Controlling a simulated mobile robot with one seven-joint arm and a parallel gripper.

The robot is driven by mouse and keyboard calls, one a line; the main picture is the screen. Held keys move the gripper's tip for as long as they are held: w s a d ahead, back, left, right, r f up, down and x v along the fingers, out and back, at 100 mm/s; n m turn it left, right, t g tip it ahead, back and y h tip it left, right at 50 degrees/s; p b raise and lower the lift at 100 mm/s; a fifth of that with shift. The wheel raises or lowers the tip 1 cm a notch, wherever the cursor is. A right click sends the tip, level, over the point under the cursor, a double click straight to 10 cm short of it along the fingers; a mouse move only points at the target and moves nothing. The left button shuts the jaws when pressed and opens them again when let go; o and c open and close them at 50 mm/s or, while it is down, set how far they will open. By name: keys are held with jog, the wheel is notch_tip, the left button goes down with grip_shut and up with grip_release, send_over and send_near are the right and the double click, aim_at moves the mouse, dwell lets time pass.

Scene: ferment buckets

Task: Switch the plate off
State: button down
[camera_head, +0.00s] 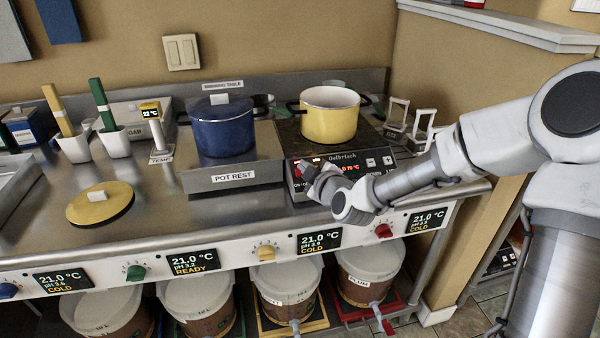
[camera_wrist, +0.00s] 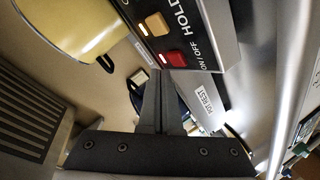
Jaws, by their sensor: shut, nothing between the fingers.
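The hot plate's black front panel (camera_head: 378,164) is in the head view, with red lit digits, partly covered by my gripper (camera_head: 308,172). A yellow pot (camera_head: 330,122) stands on the plate. In the wrist view the panel carries a red button (camera_wrist: 175,58) beside the "ON / OFF" lettering and an amber button (camera_wrist: 156,24) beside "HOLD". A small lit mark shows next to each button. My gripper also shows in the wrist view (camera_wrist: 160,74), shut and empty. Its fingertips are at the edge of the red button; I cannot tell whether they touch it.
A blue pot (camera_head: 222,128) stands on the pot rest (camera_head: 232,178) left of the plate. White stands (camera_head: 424,122) are to its right. A yellow lid (camera_head: 100,206) lies on the steel bench. Lidded buckets (camera_head: 284,290) stand below the knob rail.

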jog(key=shift+f, duration=0.15)
jog(key=shift+w+f+b, duration=0.2)
jog(key=shift+f+b, duration=0.1)
jog(key=shift+b, duration=0.35)
jog(key=shift+w+a+f+b, duration=0.1)
jog(key=shift+w+f+b, duration=0.1)
jog(key=shift+f+b, duration=0.3)
dwell(0.7)
jog(key=shift+r, duration=0.25)
jog(key=shift+s+r+p, duration=0.35)
jog(key=shift+s+r, duration=0.1)
jog(key=shift+r, duration=0.25)
notch_tip(320, 180, up, 5)
jog(key=s+d+p, duration=0.1)
jog(key=s+p, duration=0.1)
jog(key=p, duration=0.2)
jog(key=shift+s, duration=0.4)
jog(key=shift+r, duration=0.1)
